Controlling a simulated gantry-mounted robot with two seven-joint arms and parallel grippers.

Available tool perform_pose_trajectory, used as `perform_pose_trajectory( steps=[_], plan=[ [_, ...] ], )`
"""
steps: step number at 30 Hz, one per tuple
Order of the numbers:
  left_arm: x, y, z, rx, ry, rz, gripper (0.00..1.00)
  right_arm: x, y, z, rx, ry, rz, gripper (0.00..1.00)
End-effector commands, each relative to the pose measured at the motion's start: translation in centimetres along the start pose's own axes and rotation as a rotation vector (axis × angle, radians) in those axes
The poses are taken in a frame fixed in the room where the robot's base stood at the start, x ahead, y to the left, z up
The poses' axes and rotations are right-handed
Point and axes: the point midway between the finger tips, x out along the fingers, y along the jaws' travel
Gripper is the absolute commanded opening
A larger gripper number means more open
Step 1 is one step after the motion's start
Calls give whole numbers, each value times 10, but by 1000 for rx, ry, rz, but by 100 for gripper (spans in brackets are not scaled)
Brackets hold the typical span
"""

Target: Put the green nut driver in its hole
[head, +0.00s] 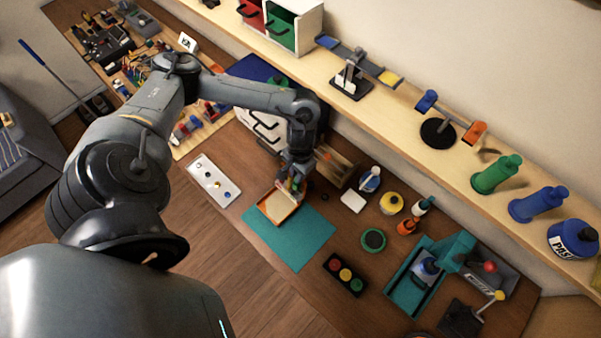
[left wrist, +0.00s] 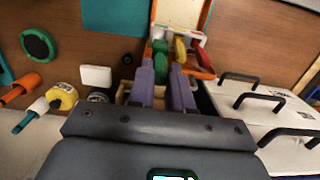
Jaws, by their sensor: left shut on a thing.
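My left gripper (head: 293,188) is over the far right edge of an orange case with a pale inside (head: 270,212). In the left wrist view its purple fingers (left wrist: 167,85) are closed around a green handle, the green nut driver (left wrist: 160,58). A yellow driver (left wrist: 181,52) and a red driver (left wrist: 200,54) sit beside it at the white strip of the case (left wrist: 178,34). The hole and the green driver's tip are hidden, so I cannot tell whether it is seated. My right gripper is not in view.
The case lies on a teal mat (head: 305,245). A white panel with knobs (head: 214,180) lies left. A wooden rack (head: 335,165), a white block (head: 353,201) and a yellow tape roll (head: 391,204) stand right. A white drawer box (left wrist: 265,120) is close to the gripper.

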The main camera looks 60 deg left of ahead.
Motion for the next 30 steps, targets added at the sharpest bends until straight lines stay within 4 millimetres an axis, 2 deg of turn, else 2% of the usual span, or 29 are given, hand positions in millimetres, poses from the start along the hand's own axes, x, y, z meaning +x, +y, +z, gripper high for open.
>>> perform_pose_trajectory(
  steps=[11,20,30],
  plan=[
    [-1,0,0,0,0,0,0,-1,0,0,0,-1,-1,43],
    [-5,1,1,1,-1,0,0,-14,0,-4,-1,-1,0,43],
    [24,0,1,1,-2,1,0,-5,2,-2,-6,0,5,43]
  ],
)
